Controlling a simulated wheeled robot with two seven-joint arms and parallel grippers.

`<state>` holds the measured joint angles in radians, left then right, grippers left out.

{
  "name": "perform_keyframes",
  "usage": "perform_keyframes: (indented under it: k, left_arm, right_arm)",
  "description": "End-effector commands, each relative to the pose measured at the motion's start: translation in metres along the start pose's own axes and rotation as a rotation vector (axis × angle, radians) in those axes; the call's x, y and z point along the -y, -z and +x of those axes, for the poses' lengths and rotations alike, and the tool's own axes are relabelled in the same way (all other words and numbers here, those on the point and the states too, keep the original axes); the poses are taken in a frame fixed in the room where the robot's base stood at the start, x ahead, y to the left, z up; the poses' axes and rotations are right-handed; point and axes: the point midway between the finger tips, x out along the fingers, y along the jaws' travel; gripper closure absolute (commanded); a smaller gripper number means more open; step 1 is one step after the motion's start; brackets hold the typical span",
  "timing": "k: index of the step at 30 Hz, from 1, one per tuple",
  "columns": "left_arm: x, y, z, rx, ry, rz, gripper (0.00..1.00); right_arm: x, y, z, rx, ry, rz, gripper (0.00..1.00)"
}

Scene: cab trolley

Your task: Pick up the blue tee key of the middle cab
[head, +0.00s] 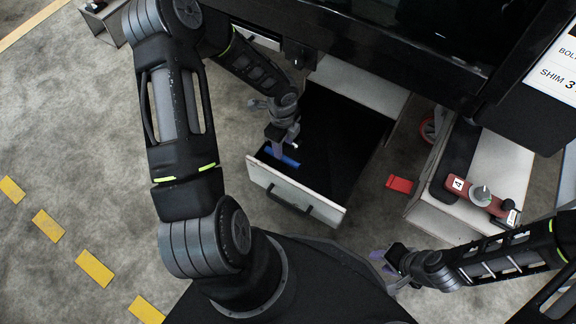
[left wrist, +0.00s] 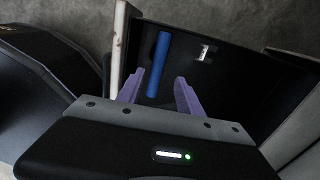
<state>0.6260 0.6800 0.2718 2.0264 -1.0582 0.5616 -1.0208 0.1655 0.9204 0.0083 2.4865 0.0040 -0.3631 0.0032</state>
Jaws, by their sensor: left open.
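The blue tee key (head: 284,157) lies in the open drawer (head: 262,176), close behind the drawer's front panel. It also shows in the left wrist view as a blue bar (left wrist: 158,66) on the dark drawer floor. My left gripper (head: 282,145) points down into the drawer over it. In the left wrist view its purple fingers (left wrist: 160,92) are open and apart, with the bar's lower end showing between them. I cannot tell how far the fingertips are above the bar. My right gripper (head: 384,264) is at the lower right, away from the drawer; its finger opening is unclear.
A small white piece (left wrist: 205,52) is on the drawer floor. The drawer has a black handle (head: 288,202). To the right are a red block (head: 399,185) and a grey cabinet (head: 492,165) with a red tool marked 4 (head: 470,190). The dark trolley body overhangs the back.

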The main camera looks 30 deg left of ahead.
Motion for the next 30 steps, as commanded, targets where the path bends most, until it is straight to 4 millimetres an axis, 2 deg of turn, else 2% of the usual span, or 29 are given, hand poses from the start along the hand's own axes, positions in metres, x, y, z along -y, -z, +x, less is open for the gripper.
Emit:
perform_keyframes:
  k: [9,18,26,30]
  left_arm:
    - [0.001,-0.003,-0.001,0.007,0.000,0.009,0.57]
    - [-0.001,-0.002,0.026,0.005,-0.002,0.007,0.57]
    - [0.000,-0.002,0.026,0.005,-0.001,0.007,0.57]
    - [-0.002,-0.002,0.034,0.005,-0.002,0.008,0.57]
  right_arm:
    - [0.000,0.000,0.000,0.000,0.000,0.000,0.64]
    - [-0.006,0.003,0.011,-0.007,-0.003,0.004,0.64]
    - [-0.006,0.003,0.010,-0.008,-0.003,0.004,0.64]
    - [-0.008,0.003,0.015,-0.010,-0.003,0.004,0.64]
